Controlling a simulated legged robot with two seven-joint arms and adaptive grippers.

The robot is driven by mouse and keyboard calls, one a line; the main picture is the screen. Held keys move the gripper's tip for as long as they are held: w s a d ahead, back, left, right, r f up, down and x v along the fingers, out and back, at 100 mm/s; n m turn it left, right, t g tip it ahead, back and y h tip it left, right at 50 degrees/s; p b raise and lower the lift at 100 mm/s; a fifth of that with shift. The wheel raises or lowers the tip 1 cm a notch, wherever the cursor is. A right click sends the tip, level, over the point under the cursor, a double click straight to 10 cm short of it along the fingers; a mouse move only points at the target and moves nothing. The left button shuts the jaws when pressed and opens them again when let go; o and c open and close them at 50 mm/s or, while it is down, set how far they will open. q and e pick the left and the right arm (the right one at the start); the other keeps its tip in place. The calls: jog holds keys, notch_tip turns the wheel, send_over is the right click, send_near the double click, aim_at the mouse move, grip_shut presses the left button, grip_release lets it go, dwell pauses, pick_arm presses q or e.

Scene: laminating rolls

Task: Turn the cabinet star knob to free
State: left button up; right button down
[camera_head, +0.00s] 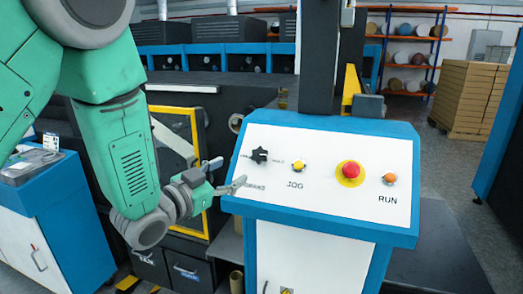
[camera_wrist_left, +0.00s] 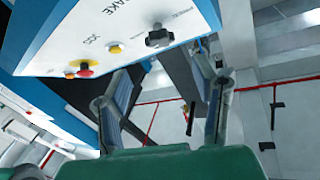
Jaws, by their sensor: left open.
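The black star knob (camera_head: 259,155) is on the left part of the white sloping panel (camera_head: 320,195). It also shows in the wrist view (camera_wrist_left: 158,38), upside down, beyond the fingertips. The small lettering beside the knob is too small to read surely, so its setting cannot be told. My left gripper (camera_head: 227,174) is open and empty, just left of and slightly below the knob, near the panel's left edge. In the wrist view its spread fingers (camera_wrist_left: 173,62) point towards the panel, apart from the knob. My right gripper is not in view.
Right of the knob are a yellow JOG button (camera_head: 299,165), a red emergency button (camera_head: 350,170) and an orange RUN button (camera_head: 389,179). A dark post (camera_head: 320,60) rises behind the panel. A blue-topped cabinet (camera_head: 45,175) stands left; cardboard boxes (camera_head: 467,95) stand back right.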

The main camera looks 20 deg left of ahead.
aim_at(257, 157)
pick_arm(q)
jog(key=p+x, duration=0.2)
jog(key=x, duration=0.9)
jog(key=shift+w+d, duration=0.2)
jog(key=shift+w, duration=0.05)
jog(key=shift+c, duration=0.5)
jog(key=c, duration=1.1)
